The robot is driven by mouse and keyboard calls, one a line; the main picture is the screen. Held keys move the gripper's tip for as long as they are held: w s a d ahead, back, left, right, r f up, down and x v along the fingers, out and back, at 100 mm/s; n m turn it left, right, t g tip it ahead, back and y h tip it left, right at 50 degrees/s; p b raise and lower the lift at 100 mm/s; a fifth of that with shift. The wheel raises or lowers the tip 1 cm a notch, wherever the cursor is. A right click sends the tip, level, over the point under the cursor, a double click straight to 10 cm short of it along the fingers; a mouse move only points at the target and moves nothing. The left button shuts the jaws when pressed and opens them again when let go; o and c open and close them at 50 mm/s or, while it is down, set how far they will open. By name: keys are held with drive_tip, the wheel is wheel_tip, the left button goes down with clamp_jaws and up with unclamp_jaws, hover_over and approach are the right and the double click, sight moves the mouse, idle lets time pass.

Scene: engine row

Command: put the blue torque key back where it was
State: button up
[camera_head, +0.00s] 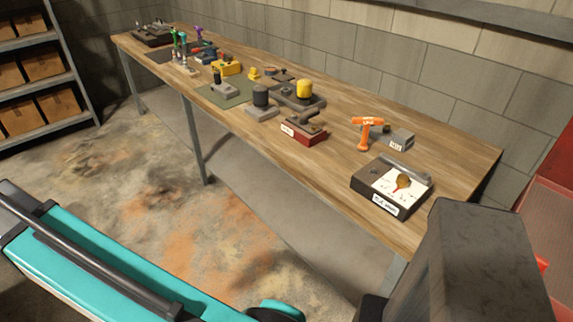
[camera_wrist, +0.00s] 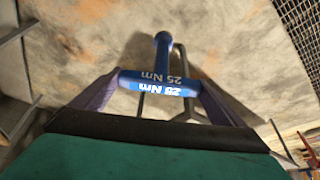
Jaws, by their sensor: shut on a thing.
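The blue torque key (camera_wrist: 161,58) is in the wrist view, a T-shaped tool marked 25 Nm. My gripper (camera_wrist: 158,80) is shut on its crossbar, one finger at each end, and the shaft points away from the camera. Blurred floor lies behind it. The head view does not show my gripper or the held key.
The long wooden bench (camera_head: 455,152) runs along the block wall. A gauge box (camera_head: 372,186) sits at its near end, beside a small grey block (camera_head: 401,139). Red, yellow and dark parts fill the middle. Shelves with boxes (camera_head: 30,110) stand left. The floor before the bench is open.

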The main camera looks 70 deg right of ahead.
drive_tip(key=shift+a, duration=0.2)
drive_tip(key=shift+d+r, duration=0.1)
drive_tip(key=shift+d, duration=0.05)
drive_tip(key=s+d+r+m+g+h, duration=0.1)
drive_tip(key=s+d+m, duration=0.4)
drive_tip(key=d, duration=1.1)
drive_tip(key=s+d+r+m+g+h+p, duration=0.1)
drive_tip(key=s+d+m+h, duration=0.35)
drive_tip(key=d, duration=1.15)
drive_tip(key=s+d+r+m+y, duration=0.25)
drive_tip(key=s+d, duration=0.55)
drive_tip(key=d, duration=0.7)
drive_tip(key=s+d+r+m+g+h+p, duration=0.15)
drive_tip(key=s+d+m, duration=0.45)
drive_tip(key=s+d, duration=1.15)
drive_tip(key=s+d+m+g, duration=0.1)
drive_tip(key=s+d+m, duration=0.1)
drive_tip(key=s, duration=1.2)
drive_tip(key=s+d+r+m+g, duration=0.1)
drive_tip(key=s+d+m+g, duration=0.1)
drive_tip(key=s, duration=1.2)
drive_tip(key=shift+d+r+m, duration=0.25)
drive_tip(key=shift+d+m, duration=0.5)
drive_tip(key=shift+m, duration=0.15)
drive_tip(key=shift+w+y, duration=0.1)
drive_tip(key=shift+y, duration=0.15)
